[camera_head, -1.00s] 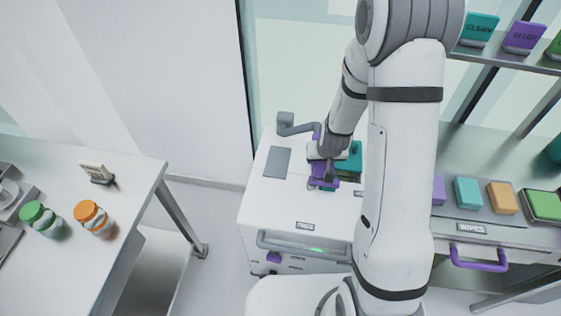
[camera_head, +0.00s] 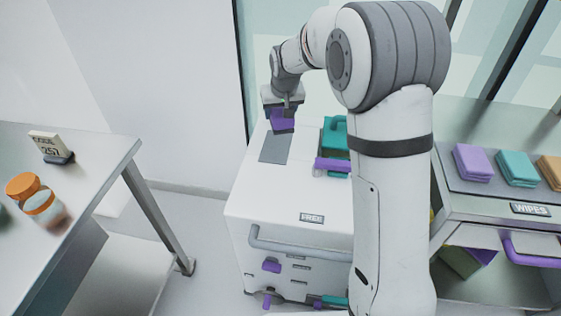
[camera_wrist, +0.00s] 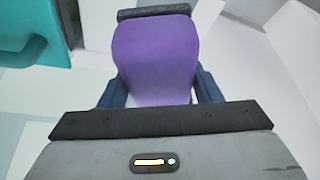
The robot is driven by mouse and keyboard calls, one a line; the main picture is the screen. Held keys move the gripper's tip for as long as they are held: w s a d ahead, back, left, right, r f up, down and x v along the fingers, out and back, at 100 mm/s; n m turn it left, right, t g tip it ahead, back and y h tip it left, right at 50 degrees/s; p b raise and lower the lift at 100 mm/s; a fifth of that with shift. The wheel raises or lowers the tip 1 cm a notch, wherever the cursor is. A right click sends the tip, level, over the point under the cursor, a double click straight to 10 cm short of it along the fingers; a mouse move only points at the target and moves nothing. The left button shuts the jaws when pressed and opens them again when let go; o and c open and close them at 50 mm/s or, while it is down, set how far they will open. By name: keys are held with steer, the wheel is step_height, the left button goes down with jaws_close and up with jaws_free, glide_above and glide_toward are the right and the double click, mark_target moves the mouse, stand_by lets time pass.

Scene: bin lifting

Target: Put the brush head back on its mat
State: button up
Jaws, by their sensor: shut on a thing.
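My gripper (camera_head: 283,104) is shut on a purple block (camera_head: 282,121), which I take to be the brush head. In the wrist view the purple block (camera_wrist: 155,55) sits between my two dark blue fingers, with a dark strip along its far end. The flat grey mat (camera_head: 274,149) lies on top of the white cart (camera_head: 285,195), near its far left. In the head view the block is above the far part of the mat. A gap between them seems to show, but its height is hard to tell.
A teal item with a raised handle (camera_head: 335,128) and a purple bar (camera_head: 333,165) stand on the cart, right of the mat. Folded cloths (camera_head: 472,162) lie on the shelf at right.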

steer(key=shift+w+a+f+b, duration=0.15)
steer(key=shift+a+b, duration=0.4)
steer(key=shift+f+b, duration=0.65)
steer(key=shift+f, duration=4.25)
steer(key=o, duration=0.9)
